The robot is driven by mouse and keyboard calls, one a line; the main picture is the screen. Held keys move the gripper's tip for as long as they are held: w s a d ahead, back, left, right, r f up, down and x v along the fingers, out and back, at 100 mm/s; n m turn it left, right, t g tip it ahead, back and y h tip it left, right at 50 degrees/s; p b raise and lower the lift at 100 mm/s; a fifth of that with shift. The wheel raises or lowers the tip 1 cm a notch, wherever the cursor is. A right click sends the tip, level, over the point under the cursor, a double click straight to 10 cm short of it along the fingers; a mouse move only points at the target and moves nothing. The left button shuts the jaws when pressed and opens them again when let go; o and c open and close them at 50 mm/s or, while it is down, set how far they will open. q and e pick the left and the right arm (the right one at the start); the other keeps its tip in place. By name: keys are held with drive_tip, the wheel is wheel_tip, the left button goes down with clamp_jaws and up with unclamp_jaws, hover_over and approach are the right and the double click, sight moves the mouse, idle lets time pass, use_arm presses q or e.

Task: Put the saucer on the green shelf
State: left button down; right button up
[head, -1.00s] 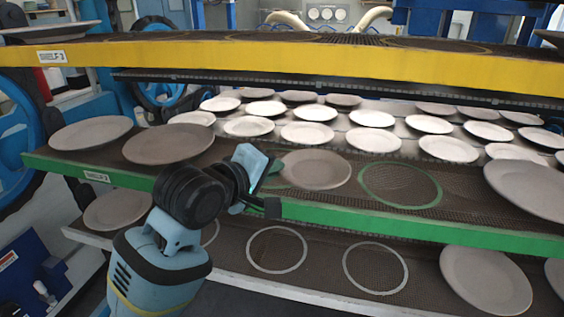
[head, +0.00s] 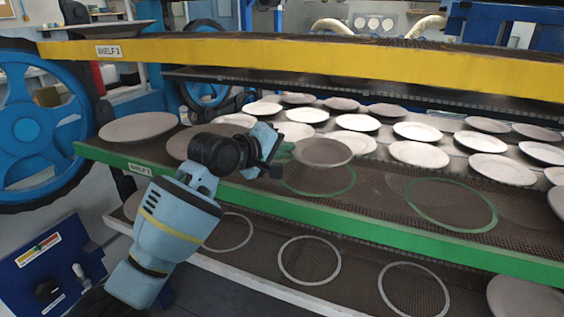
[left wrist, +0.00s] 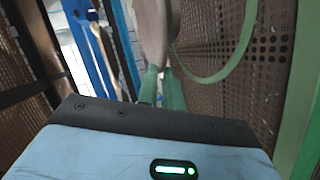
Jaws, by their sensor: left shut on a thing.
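The saucer (head: 324,152), a grey-brown dish, is gripped at its left edge by my left gripper (head: 285,155). It appears to be held above the green-edged shelf (head: 400,230), partly over the far side of a green ring (head: 320,192) on the mesh; the exact gap cannot be told. In the left wrist view the green fingertips (left wrist: 161,84) close on the saucer's edge (left wrist: 152,35), with a green ring (left wrist: 226,68) beside it on the mesh. The right gripper is not in view.
A second green ring (head: 450,205) to the right is empty. Plates stand at the shelf's left end (head: 138,127), one partly behind my arm. The yellow-edged shelf (head: 300,52) hangs above. White rings (head: 309,260) on the lower shelf are empty.

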use_arm(q)
drive_tip(key=shift+w+r, duration=0.1)
drive_tip(key=shift+w, duration=0.05)
drive_tip(key=shift+a, duration=0.1)
drive_tip(key=shift+w+a, duration=0.1)
drive_tip(key=shift+w, duration=0.2)
wheel_tip(320, 180, down, 4)
drive_tip(key=shift+w+r, duration=0.1)
drive_tip(key=shift+r, duration=0.1)
drive_tip(key=c, duration=1.6)
unclamp_jaws()
drive_tip(key=shift+f, duration=0.15)
drive_tip(key=shift+o, duration=0.2)
